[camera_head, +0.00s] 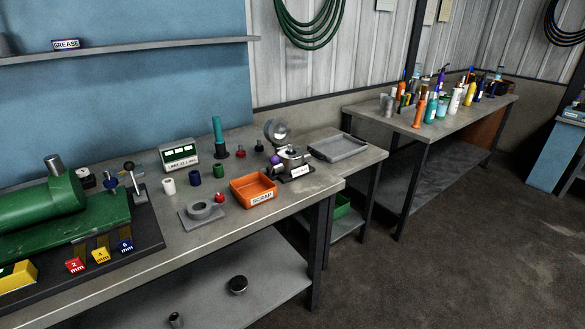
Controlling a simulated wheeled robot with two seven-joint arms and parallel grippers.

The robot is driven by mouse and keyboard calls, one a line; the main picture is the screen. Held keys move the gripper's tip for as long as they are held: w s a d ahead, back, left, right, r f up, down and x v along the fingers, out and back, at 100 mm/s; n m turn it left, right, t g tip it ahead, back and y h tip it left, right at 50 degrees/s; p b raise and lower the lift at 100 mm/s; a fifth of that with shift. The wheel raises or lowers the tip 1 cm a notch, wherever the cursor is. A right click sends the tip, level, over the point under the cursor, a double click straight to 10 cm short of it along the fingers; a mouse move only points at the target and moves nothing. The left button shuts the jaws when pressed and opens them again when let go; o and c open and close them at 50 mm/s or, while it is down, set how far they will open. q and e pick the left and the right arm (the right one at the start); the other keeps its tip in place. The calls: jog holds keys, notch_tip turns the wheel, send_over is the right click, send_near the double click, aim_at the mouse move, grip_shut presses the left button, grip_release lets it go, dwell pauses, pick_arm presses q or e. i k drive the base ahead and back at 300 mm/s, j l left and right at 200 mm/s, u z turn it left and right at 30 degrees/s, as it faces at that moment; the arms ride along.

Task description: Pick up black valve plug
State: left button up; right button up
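A small dark knob-shaped piece (259,147) stands on the workbench near its back edge, just left of the metal device with a round disc. It looks like the black valve plug, but it is too small to tell its details. A similar small red piece (240,153) stands to its left. Neither of my grippers shows in the head view.
The workbench (150,246) also bears an orange scrap bin (254,189), a metal device (294,163), a teal post (217,133), several small cylinders and a grey ring block (203,211). A grey tray (338,148) lies on the adjoining table. The front right floor is clear.

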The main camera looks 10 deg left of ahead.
aim_at(291, 152)
jog(key=i+l+u, duration=0.3)
jog(key=i+l, duration=0.2)
jog(key=i+l+u, duration=0.3)
jog(key=i+l, duration=0.15)
jog(key=l, duration=0.2)
jog(key=i+l+u, duration=0.15)
jog(key=l, duration=0.2)
jog(key=i+l+u, duration=0.15)
jog(key=l, duration=0.25)
jog(key=i+l+u, duration=0.15)
jog(key=l, duration=0.25)
jog(key=i+l+u, duration=0.15)
jog(key=l, duration=0.25)
jog(key=i, duration=0.05)
